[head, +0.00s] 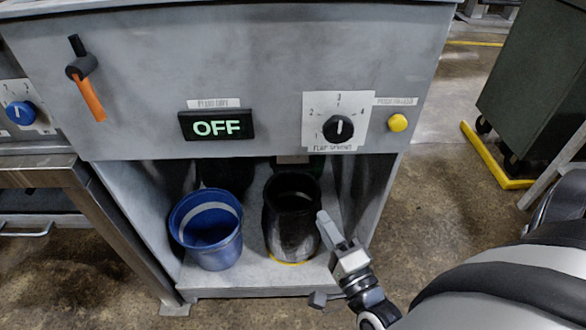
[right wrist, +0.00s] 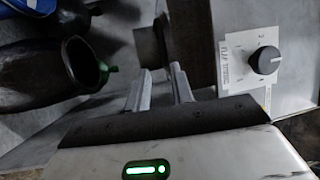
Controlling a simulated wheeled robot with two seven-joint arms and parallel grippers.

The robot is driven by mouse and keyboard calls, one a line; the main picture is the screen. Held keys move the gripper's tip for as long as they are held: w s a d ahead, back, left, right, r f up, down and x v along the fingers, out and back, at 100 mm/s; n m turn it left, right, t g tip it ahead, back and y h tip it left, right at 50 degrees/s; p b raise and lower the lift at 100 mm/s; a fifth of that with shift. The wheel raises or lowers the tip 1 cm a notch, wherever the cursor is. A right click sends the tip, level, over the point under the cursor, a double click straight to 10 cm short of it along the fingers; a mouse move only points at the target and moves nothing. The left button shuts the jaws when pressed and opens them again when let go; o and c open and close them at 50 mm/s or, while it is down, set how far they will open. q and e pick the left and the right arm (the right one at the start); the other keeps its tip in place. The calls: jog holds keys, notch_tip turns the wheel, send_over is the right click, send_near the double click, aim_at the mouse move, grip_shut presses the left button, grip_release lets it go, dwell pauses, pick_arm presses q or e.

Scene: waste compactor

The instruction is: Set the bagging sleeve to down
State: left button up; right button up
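No part carries a readable bagging sleeve label, so I cannot tell for sure which part is the sleeve. A black, rounded, open-topped vessel (head: 292,215) stands upright in the lower bay; it also shows in the right wrist view (right wrist: 35,75). My right gripper (head: 325,225) is in front of the bay's right side, just right of the black vessel in the picture. In the right wrist view its fingers (right wrist: 160,70) are apart, with nothing seen held between them. A dark grey block (right wrist: 150,45) shows just beyond the fingertips. My left gripper is out of view.
A blue bucket (head: 207,230) stands left of the black vessel. The panel above has a lever with an orange handle (head: 88,98), an OFF display (head: 217,125), a black dial (head: 338,129) and a yellow button (head: 398,123). A dark green bin (head: 530,85) stands at right.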

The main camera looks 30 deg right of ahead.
aim_at(294, 167)
jog(key=x, duration=1.5)
jog(key=shift+w+d+r, duration=0.2)
jog(key=shift+w+d, duration=0.05)
jog(key=shift+w, duration=0.1)
grip_shut()
jog(key=shift+f, duration=0.1)
